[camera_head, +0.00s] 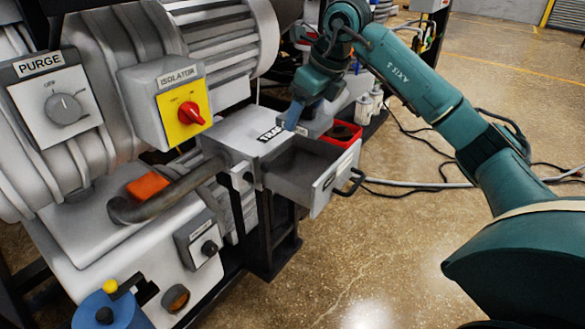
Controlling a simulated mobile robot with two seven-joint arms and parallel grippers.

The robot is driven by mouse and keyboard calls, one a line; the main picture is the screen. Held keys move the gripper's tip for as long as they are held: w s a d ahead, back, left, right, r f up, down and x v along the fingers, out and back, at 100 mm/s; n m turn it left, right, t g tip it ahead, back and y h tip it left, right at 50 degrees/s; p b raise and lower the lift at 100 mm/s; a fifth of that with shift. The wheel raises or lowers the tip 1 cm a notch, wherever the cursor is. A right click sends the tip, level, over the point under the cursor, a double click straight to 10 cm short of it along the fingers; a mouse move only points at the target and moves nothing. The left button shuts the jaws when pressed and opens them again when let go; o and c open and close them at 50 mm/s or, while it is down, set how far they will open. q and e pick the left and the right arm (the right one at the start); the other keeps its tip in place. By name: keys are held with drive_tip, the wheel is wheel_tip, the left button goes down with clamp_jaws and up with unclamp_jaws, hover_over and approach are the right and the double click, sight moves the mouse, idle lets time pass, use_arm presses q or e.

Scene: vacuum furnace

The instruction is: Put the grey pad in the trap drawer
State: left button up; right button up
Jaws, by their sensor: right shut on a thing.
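The trap drawer (325,184) is pulled open from the grey trap housing (240,137), its black handle at the front right. The part of its inside that I see looks empty. My right gripper (291,122) points down above the back of the drawer, beside the trap label. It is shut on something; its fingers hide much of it. A grey piece (318,124) shows right beside the fingers, which looks like the grey pad, but its outline is unclear. My left gripper is out of view.
A red tray (347,131) stands just behind the drawer. The isolator box (150,108) with its red knob and the purge panel (40,100) are at left. An orange block (148,186) lies by a bent pipe (170,196). Cables cross the open floor at right.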

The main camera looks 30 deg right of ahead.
drive_tip(key=b, duration=0.4)
approach(297, 170)
drive_tip(key=a+f, duration=0.1)
drive_tip(key=f, duration=0.1)
drive_tip(key=s+a+f, duration=0.1)
drive_tip(key=a+f, duration=0.1)
drive_tip(key=shift+s+f, duration=0.1)
drive_tip(key=shift+s, duration=0.05)
drive_tip(key=shift+w+d, duration=0.2)
drive_tip(key=shift+w, duration=0.25)
drive_tip(key=w, duration=0.1)
drive_tip(key=w+d, duration=0.1)
drive_tip(key=w, duration=0.1)
drive_tip(key=shift+d+b, duration=0.3)
drive_tip(key=shift+s+f+b, duration=0.15)
drive_tip(key=shift+f+b, duration=0.15)
drive_tip(key=shift+f, duration=0.3)
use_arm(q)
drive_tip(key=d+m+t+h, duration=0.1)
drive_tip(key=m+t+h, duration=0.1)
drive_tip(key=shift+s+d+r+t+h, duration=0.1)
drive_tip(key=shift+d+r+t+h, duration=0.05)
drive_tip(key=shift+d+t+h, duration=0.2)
use_arm(e)
drive_tip(key=o, duration=0.6)
drive_tip(key=shift+f, duration=0.15)
drive_tip(key=o, duration=0.5)
drive_tip(key=shift+c, duration=0.2)
